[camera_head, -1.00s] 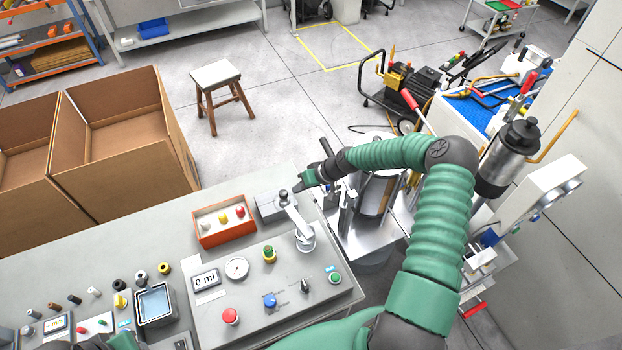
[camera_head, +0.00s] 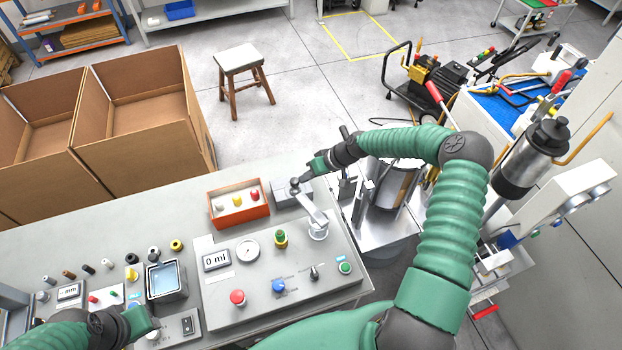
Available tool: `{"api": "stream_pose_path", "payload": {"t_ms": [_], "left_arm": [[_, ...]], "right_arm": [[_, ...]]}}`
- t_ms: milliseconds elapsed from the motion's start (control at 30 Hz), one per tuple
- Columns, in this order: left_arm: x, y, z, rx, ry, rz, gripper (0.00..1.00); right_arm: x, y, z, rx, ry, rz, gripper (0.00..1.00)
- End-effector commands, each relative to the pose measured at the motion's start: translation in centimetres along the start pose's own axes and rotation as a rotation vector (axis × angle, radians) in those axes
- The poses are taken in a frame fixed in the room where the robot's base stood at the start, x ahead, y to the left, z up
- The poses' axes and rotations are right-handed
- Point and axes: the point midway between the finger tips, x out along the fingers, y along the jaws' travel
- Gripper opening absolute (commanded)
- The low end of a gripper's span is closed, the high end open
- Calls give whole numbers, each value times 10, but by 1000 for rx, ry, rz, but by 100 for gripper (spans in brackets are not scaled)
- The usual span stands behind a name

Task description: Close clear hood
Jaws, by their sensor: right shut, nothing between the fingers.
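I cannot clearly make out a clear hood. A shiny metal cylinder unit (camera_head: 393,188) stands on a metal base at the right end of the bench, partly hidden behind my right forearm. My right gripper (camera_head: 310,171) is shut and empty above the back edge of the bench, left of that unit. It is close to the knob of a grey lever (camera_head: 313,207) on the control panel; I cannot tell whether they touch. My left gripper (camera_head: 146,322) is low at the left, over the front of the bench near a small square basin (camera_head: 166,281); its jaw opening does not show clearly.
The grey control panel (camera_head: 225,311) carries a gauge, a "0 ml" display and several coloured buttons. An orange tray (camera_head: 226,214) with coloured bulbs sits behind it. Cardboard boxes (camera_head: 140,147) stand at the back left. A stool (camera_head: 238,57) stands on open floor.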

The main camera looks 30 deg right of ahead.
Motion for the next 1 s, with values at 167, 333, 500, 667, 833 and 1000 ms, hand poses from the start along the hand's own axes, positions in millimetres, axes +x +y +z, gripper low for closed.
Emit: {"api": "stream_pose_path", "payload": {"t_ms": [167, 333, 500, 667, 833, 1000], "left_arm": [[27, 0, 6, 0, 0, 0, 36], [43, 0, 10, 0, 0, 0, 36], [57, 0, 13, 0, 0, 0, 36], [67, 0, 16, 0, 0, 0, 36], [76, 0, 18, 0, 0, 0, 36], [82, 0, 19, 0, 0, 0, 36]], "right_arm": [[15, -14, 2, -124, -63, -64, 0], [21, -32, 5, -254, -133, -133, 0], [26, -50, 10, -384, -202, -203, 0], [30, -65, 18, -505, -268, -269, 0], [31, -81, 27, -633, -335, -337, 0], [31, -94, 39, -754, -401, -401, 0]]}}
